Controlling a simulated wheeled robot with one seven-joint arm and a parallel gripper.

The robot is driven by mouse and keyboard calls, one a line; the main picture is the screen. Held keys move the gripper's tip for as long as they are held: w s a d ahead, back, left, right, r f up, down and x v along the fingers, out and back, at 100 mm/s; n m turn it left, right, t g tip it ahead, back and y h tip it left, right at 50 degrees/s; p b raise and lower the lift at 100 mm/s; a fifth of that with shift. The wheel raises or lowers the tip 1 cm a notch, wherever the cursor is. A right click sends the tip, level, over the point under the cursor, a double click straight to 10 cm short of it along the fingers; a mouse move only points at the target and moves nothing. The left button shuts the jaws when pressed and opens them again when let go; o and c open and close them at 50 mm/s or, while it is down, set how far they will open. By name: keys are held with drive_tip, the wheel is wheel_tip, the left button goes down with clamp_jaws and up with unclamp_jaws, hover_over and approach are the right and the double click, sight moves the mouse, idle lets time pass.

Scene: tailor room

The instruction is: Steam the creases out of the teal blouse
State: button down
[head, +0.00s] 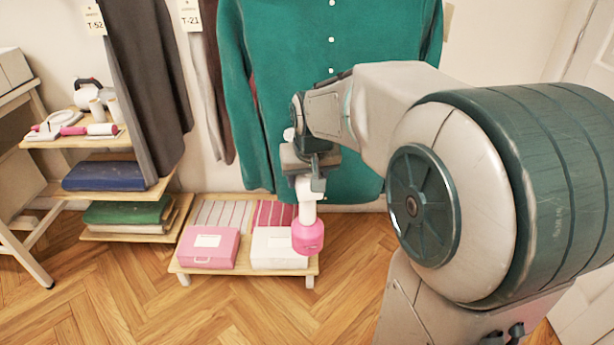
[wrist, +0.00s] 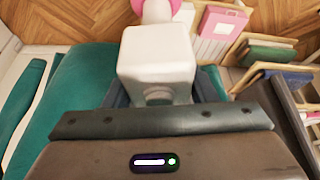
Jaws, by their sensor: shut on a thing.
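The teal blouse (head: 335,45) hangs in front of the wall, with white buttons down its front. My arm covers its lower middle. It also shows as teal fabric in the wrist view (wrist: 80,75). My gripper (head: 308,172) is in front of the blouse's lower part. It is shut on a white and pink hand steamer (head: 307,225), whose pink end points down. In the wrist view the steamer's white body (wrist: 158,60) is between the jaws. I cannot tell whether the steamer touches the fabric.
Dark trousers (head: 145,80) with a T-52 tag hang left of the blouse. A low rack (head: 250,270) below carries a pink box (head: 208,248) and a white box (head: 278,250). Shelves (head: 65,140) stand at left. The front wooden floor (head: 170,315) is clear.

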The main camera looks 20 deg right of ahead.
drive_tip(key=shift+r, duration=0.1)
idle(0.3)
drive_tip(key=s+a+b, duration=0.1)
drive_tip(key=s+a, duration=0.3)
drive_tip(key=s, duration=0.7)
drive_tip(key=shift+s, duration=0.15)
idle(0.4)
idle(1.1)
